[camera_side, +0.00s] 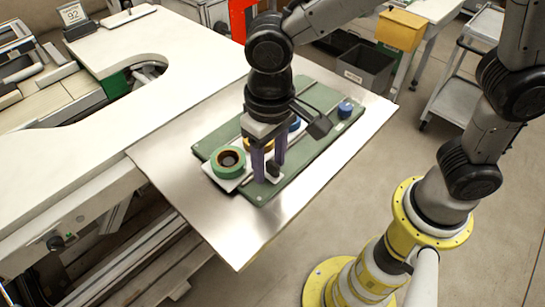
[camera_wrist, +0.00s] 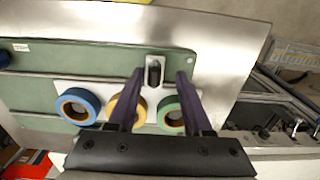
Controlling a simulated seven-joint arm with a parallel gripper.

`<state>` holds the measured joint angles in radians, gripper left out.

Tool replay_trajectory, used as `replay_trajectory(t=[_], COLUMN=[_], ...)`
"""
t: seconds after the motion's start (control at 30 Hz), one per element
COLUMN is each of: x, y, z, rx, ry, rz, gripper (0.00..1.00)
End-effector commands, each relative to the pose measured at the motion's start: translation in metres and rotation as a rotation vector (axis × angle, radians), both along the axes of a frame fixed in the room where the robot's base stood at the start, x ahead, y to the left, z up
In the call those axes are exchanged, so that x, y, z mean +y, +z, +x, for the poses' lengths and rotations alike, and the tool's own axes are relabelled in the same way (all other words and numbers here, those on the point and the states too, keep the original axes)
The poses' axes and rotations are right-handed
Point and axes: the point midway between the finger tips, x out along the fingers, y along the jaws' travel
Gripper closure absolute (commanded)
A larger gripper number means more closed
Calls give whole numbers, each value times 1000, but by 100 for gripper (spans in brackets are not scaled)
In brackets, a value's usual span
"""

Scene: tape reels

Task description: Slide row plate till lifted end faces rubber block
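The white row plate (camera_wrist: 97,88) lies on a green board and carries a blue reel (camera_wrist: 77,106), a yellow reel (camera_wrist: 118,107) and a green reel (camera_wrist: 171,115) in a row. The green reel (camera_side: 228,162) is at the near left end in the side view. A small black block (camera_wrist: 154,73) stands at the plate's long edge; I cannot tell if it is the rubber block or a grip on the plate. My gripper (camera_wrist: 160,73) is open, its purple fingers on either side of the black block with gaps. In the side view, my gripper (camera_side: 268,174) partly hides the yellow reel (camera_side: 262,145).
The green board (camera_side: 318,95) has raised strips along it and rests on a metal sheet (camera_side: 190,212).

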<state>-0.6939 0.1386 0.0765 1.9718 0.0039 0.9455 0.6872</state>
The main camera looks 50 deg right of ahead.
Motion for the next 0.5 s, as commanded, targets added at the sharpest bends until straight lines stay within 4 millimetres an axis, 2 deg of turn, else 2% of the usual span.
replay_trajectory(t=[0.27, 0.37, 0.5], x=[-2, -2, -2], y=[1, 10, 34], z=[0, 0, 0], rx=[3, 1, -1], ry=[0, 0, 0], rz=[-5, -4, -2], gripper=[50, 50, 50])
